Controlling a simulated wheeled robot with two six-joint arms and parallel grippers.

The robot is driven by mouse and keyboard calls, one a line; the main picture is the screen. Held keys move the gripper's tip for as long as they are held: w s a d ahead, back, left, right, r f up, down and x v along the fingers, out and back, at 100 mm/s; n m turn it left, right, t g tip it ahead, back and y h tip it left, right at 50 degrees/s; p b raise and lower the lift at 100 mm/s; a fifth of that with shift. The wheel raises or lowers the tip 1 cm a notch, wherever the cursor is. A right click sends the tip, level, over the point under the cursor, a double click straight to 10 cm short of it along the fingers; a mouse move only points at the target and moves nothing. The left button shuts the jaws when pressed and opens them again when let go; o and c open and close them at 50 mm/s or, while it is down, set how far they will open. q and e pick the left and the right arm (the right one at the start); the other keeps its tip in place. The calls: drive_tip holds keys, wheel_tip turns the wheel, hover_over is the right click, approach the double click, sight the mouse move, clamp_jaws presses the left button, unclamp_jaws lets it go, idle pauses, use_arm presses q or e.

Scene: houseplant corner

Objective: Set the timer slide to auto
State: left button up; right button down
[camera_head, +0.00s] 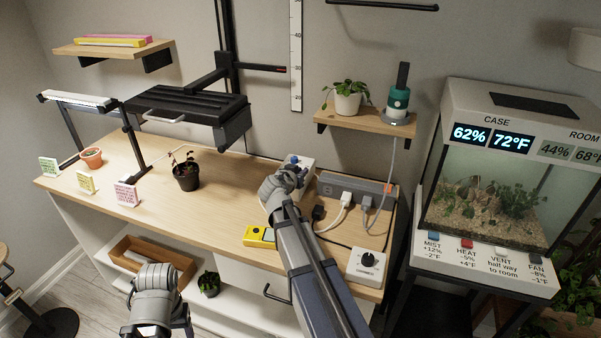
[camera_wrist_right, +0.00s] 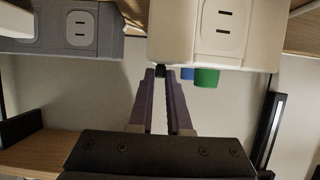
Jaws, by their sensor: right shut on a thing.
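The timer (camera_head: 307,163) is a pale box at the back of the bench, mostly hidden behind my right gripper (camera_head: 291,172) in the head view. In the right wrist view the timer (camera_wrist_right: 213,40) shows a socket face, with a blue and a green part at its edge. The small black slide (camera_wrist_right: 160,70) is between the tips of my right gripper (camera_wrist_right: 161,76), which is shut on it. The slide's setting cannot be read. My left gripper (camera_head: 160,325) is low in front of the bench, away from the timer; its fingers are unclear.
A grey power strip (camera_head: 357,185) with plugs and cords lies right of the timer. A yellow device (camera_head: 259,236) and a white dial box (camera_head: 366,266) stand nearer the front. A potted seedling (camera_head: 186,173) stands left. A shelf (camera_head: 365,121) hangs above.

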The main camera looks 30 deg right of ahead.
idle(0.5)
drive_tip(key=shift+w+d, duration=0.65)
drive_tip(key=shift+d, duration=0.1)
drive_tip(key=c, duration=0.9)
unclamp_jaws()
drive_tip(key=shift+o, duration=0.2)
drive_tip(key=shift+s+a, duration=0.1)
drive_tip(key=p+v, duration=0.3)
drive_tip(key=v, duration=0.4)
drive_tip(key=shift+s+a+r, duration=0.2)
